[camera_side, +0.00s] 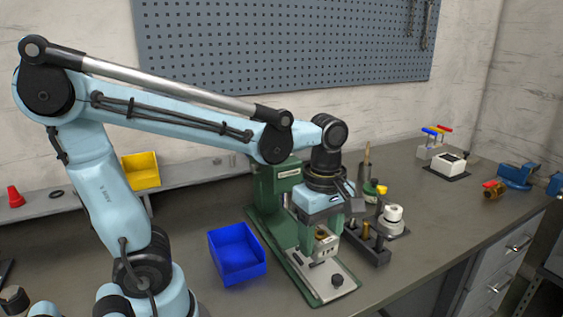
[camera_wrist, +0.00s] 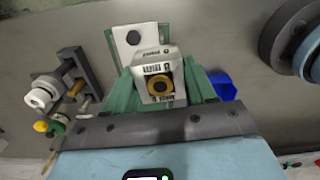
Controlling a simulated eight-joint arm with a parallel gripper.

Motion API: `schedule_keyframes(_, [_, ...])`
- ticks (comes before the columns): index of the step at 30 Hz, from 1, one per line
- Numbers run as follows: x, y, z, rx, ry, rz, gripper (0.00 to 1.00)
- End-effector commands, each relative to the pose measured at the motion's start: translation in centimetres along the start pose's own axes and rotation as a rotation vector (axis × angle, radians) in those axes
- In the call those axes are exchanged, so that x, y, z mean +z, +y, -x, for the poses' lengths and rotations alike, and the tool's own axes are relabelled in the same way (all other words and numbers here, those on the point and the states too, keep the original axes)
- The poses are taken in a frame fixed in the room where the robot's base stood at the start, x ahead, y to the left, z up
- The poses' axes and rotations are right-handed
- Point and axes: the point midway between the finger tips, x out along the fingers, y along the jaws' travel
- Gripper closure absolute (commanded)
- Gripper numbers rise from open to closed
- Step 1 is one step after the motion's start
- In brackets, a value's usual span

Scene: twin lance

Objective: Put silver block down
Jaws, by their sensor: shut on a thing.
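The silver block (camera_side: 326,245) is a pale metal block with a brass-and-black round fitting in it. In the wrist view the silver block (camera_wrist: 156,58) shows dark printed marks, and it sits between my gripper's fingers. My gripper (camera_side: 320,238) points down and is shut on the block. The block is over the pale bed plate (camera_side: 345,290) of a green press-like machine (camera_side: 270,205). I cannot tell whether its underside touches the plate. My gripper hides part of the block in the side view.
A blue bin (camera_side: 238,254) stands left of the machine. A dark rack (camera_side: 368,245) with upright pins and a white spool (camera_side: 392,214) stand close on the right. A yellow bin (camera_side: 141,170) is on the back ledge. The bench's right front is mostly clear.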

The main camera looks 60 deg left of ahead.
Motion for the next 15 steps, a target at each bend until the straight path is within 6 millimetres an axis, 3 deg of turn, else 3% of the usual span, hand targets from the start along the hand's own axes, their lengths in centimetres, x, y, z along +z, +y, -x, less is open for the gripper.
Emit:
schedule_keyframes(9, [-5.0,-5.3,-0.3,0.000,0.000,0.440,0.90])
schedule_keyframes(15, [-6.5,-7.7,-1.0,0.000,0.000,0.637,0.90])
